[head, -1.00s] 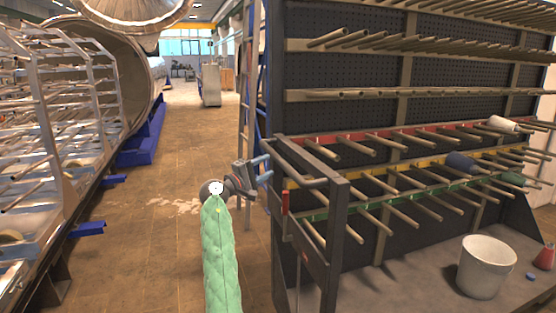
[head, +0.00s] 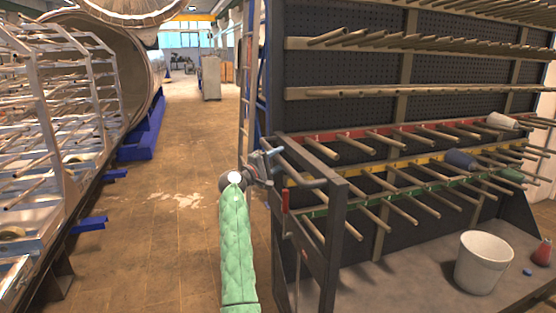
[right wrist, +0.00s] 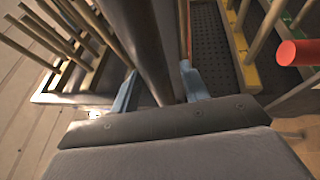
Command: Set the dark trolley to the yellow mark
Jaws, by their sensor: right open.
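The dark trolley (head: 345,88) stands at the right of the head view. It is a tall dark panel rack with rows of pegs on red, yellow and green rails, and a dark frame handle (head: 337,235) on its near left side. My right gripper (head: 273,166) is at the upper left end of this handle. In the right wrist view its blue fingers (right wrist: 160,90) are open, one on each side of a dark bar (right wrist: 150,45). I cannot tell whether they touch it. My left gripper is out of view. No yellow floor mark shows.
A white bucket (head: 483,262) and a red flask (head: 541,252) stand on the trolley's base shelf. Spools sit on some pegs. A metal rack (head: 60,120) and a large round chamber (head: 135,70) stand at the left. The tiled aisle (head: 165,200) between is clear.

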